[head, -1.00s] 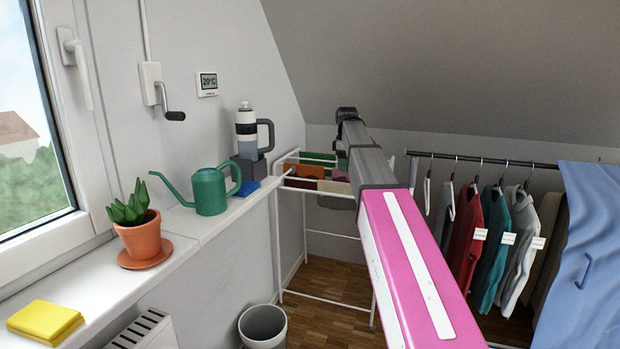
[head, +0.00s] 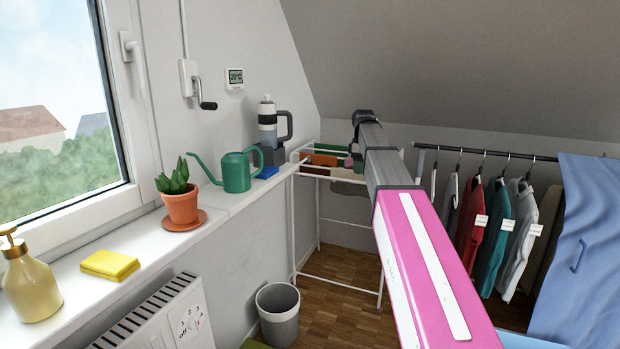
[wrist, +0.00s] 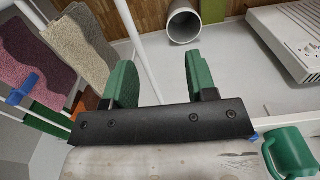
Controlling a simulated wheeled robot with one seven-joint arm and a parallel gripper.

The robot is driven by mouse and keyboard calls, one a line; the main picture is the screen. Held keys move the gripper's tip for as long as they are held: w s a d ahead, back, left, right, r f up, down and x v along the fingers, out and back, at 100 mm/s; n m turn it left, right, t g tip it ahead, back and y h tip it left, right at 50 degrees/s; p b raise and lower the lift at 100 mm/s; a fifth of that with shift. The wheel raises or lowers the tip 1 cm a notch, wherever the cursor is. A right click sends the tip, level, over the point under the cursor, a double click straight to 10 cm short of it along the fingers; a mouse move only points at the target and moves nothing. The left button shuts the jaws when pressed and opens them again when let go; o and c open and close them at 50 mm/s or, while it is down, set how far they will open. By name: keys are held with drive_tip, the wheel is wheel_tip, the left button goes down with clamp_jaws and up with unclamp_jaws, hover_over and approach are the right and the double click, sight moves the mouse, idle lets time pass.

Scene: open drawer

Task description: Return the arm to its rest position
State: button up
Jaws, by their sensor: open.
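My arm, pink and grey, reaches forward across the head view toward the drying rack (head: 305,222). My gripper shows in the wrist view (wrist: 158,85) with its two green fingers apart and nothing between them. Its fingertips cannot be made out in the head view. In the wrist view, white rack bars (wrist: 128,25) pass close by the left finger, and grey and pink cloths (wrist: 42,68) hang to the left. The green watering can (wrist: 289,152) is at the lower right of the wrist view.
A windowsill holds a soap bottle (head: 32,285), yellow cloth (head: 110,264), potted plant (head: 181,206), watering can (head: 236,172) and bottle (head: 267,125). A grey bin (head: 279,318) stands on the floor. Clothes (head: 495,230) and a blue sheet (head: 575,255) hang at right.

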drive_tip(key=s+f+m, duration=0.3)
drive_tip(key=s+f, duration=0.4)
drive_tip(key=f, duration=0.5)
drive_tip(key=s+f+m, duration=0.3)
drive_tip(key=s+f, duration=0.3)
drive_tip(key=f, duration=0.6)
drive_tip(key=s+f+m, duration=0.7)
drive_tip(key=s+f, duration=0.7)
drive_tip(key=s, duration=0.2)
drive_tip(key=shift+s+f, duration=0.3)
drive_tip(key=shift+s, duration=0.05)
